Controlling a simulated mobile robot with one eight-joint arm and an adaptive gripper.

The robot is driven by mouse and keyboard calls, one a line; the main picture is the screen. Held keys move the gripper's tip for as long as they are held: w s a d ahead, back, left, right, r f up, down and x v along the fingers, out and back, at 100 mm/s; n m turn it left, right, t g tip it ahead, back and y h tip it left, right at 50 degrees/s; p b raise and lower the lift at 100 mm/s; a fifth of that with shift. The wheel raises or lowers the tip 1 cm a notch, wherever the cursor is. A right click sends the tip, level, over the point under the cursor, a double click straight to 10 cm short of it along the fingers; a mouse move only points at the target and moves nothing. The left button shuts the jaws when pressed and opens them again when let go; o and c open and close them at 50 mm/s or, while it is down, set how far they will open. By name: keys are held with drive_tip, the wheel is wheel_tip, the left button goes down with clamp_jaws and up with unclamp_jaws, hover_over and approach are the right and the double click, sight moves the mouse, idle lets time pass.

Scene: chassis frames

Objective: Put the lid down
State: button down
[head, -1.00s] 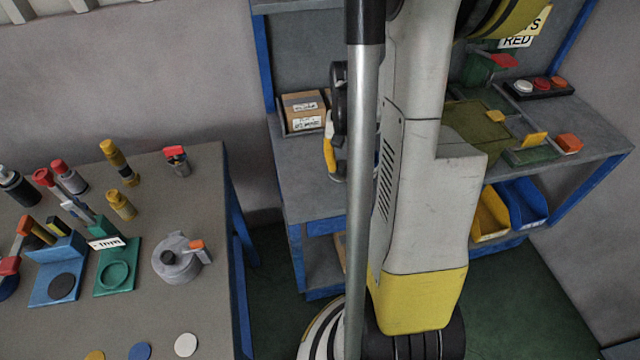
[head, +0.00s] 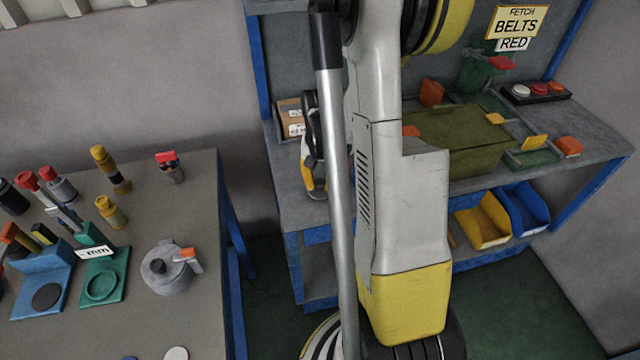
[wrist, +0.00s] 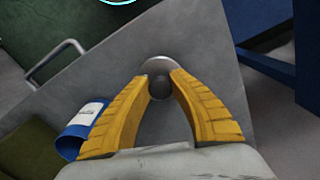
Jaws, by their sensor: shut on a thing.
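In the wrist view, my gripper (wrist: 161,78) has its two yellow fingers closed on the lid (wrist: 158,66), a small round grey piece with a darker knob-like part between the fingertips. Below it is a flat grey surface (wrist: 215,75); I cannot tell whether the lid touches it. In the head view, my arm stands in front of the shelf unit and I cannot make out the gripper or the lid. A grey round pot (head: 168,272) with an orange-tipped handle stands on the left table.
An olive box (head: 465,150) stands on the shelf bench (head: 590,125), with yellow (head: 482,222) and blue (head: 524,207) bins below. The left table (head: 190,205) holds several bottles and fixtures. The wrist view shows a blue labelled object (wrist: 82,130) and a metal handle (wrist: 55,62).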

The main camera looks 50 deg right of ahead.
sight(320, 183)
drive_tip(key=c, duration=1.3)
unclamp_jaws()
drive_tip(key=shift+f, duration=0.1)
drive_tip(key=shift+o, duration=0.2)
wheel_tip(320, 183, up, 12)
drive_tip(key=r+p, duration=0.1)
drive_tip(key=p, duration=0.4)
drive_tip(key=s+a+r+n+t, duration=0.1)
drive_tip(key=a+r+n+t, duration=0.1)
drive_tip(key=a, duration=0.6)
drive_tip(key=s+a+r+n+t, duration=0.2)
drive_tip(key=a+r+n, duration=0.2)
drive_tip(key=a, duration=0.5)
drive_tip(key=s+a+r+n+t, duration=0.2)
drive_tip(key=a+r+n+t, duration=0.1)
drive_tip(key=a, duration=0.5)
wheel_tip(320, 183, up, 2)
drive_tip(key=shift+s+a+r+n, duration=0.15)
drive_tip(key=shift+r+n, duration=0.1)
drive_tip(key=shift+n, duration=0.25)
drive_tip(key=shift+f+b, duration=0.1)
drive_tip(key=shift+b, duration=0.25)
